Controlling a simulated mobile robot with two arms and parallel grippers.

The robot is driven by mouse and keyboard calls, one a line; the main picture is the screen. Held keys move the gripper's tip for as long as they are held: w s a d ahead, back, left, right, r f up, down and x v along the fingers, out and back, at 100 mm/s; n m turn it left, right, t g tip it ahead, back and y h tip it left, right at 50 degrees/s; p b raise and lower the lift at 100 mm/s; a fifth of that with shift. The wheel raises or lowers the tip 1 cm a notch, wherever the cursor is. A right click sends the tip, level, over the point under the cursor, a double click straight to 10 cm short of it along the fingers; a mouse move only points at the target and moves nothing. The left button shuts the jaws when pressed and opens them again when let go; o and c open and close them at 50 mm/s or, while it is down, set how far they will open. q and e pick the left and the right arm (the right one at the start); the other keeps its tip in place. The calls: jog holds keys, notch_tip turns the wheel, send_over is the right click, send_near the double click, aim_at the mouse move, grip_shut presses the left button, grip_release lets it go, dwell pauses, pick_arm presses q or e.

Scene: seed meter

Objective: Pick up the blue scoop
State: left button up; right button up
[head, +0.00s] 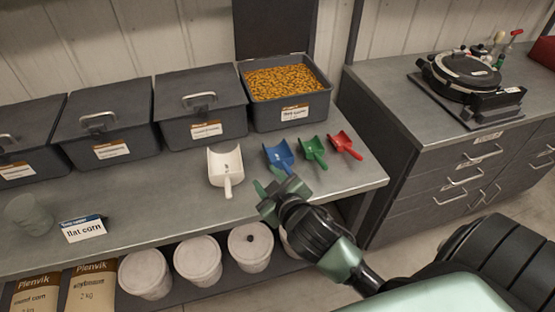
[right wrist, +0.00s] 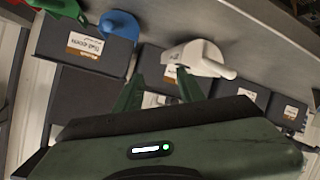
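The blue scoop (head: 278,156) lies on the grey bench in the head view, between the white scoop (head: 225,167) and the green scoop (head: 313,152). It also shows at the upper left of the right wrist view (right wrist: 119,24). My right gripper (head: 270,182) is open and empty, with its fingers just in front of the blue scoop in the head view, apart from it. In the right wrist view its two fingers (right wrist: 158,88) are spread, with the white scoop beyond the right one. My left gripper is in neither view.
A red scoop (head: 345,144) lies right of the green one. An open bin of corn (head: 290,114) and several lidded bins stand behind. A label card (head: 83,228) and a clear cup (head: 29,215) stand at left. The bench front between card and white scoop is clear.

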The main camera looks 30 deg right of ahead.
jog(key=w+a+r+n+t+y, duration=0.3)
jog(key=w+a+r+n+y, duration=0.15)
jog(key=r, duration=0.35)
jog(key=w+a+r+n+t+y, duration=0.3)
jog(key=a+r+n+y, duration=0.25)
jog(key=r, duration=0.25)
jog(key=a+r+n+g+y, duration=0.1)
jog(key=a+n+g+y, duration=0.2)
jog(key=n, duration=0.4)
jog(key=n+g+h, duration=0.9)
jog(key=n+g, duration=0.3)
jog(key=g, duration=0.4)
send_over(288, 167)
jog(key=s+d+f+x, duration=0.1)
jog(key=d+x, duration=0.2)
jog(key=x, duration=1.4)
jog(key=f+p, duration=0.1)
jog(key=f, duration=0.1)
jog(key=f+p, duration=0.1)
jog(key=f, duration=0.2)
jog(key=shift+w+d+f+p, duration=0.2)
jog(key=shift+w+f+p, duration=0.1)
jog(key=shift+f+p, duration=0.1)
jog(key=shift+f, duration=0.35)
grip_shut()
